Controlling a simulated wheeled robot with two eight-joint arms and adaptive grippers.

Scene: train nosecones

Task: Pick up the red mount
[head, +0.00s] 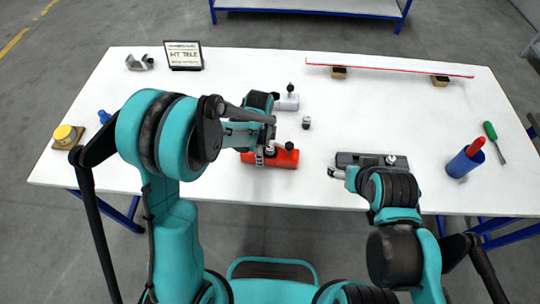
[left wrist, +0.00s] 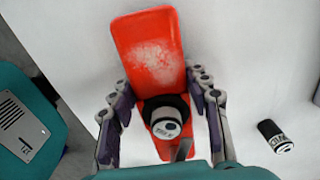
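The red mount (head: 285,159) lies on the white table near its front edge, with a black knob on top. In the left wrist view, the red mount (left wrist: 148,45) is a long red block with a worn pale patch; its black and white knob (left wrist: 166,117) faces the camera. My left gripper (left wrist: 160,88) is open, with one finger on each side of the mount at the knob. I cannot tell whether the pads touch its sides. In the head view, the left gripper (head: 263,153) is partly hidden by its arm.
A grey mount (head: 287,103) stands behind, with a small cylinder (head: 306,123) near it. A blue cup (head: 464,163) and green screwdriver (head: 494,141) are at the right. A long rail (head: 390,66) and a sign (head: 184,55) stand at the back. The table centre is mostly free.

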